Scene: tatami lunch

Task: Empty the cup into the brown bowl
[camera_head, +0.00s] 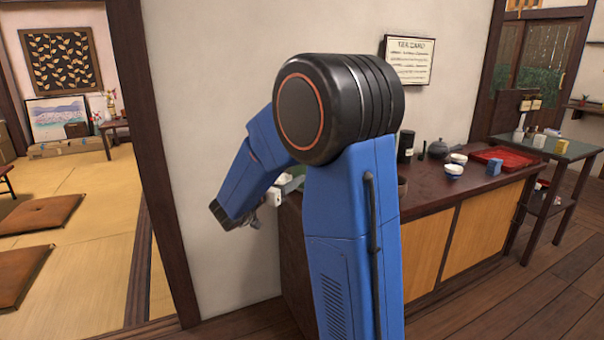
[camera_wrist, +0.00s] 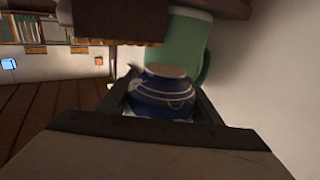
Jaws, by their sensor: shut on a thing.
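My gripper (camera_wrist: 166,100) is shut on a small blue cup with pale bands (camera_wrist: 160,97). The cup sits between the dark fingers in the wrist view, with a pale oval end facing up in the picture. I cannot tell whether that is its mouth or base, or whether anything is inside. In the head view my gripper (camera_head: 250,219) hangs left of the counter's end, and the cup cannot be made out there. A dark brown bowl (camera_head: 402,187) shows partly on the counter, mostly hidden behind my arm.
A green mug (camera_wrist: 186,42) stands just beyond the cup in the wrist view. A wall rises behind.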

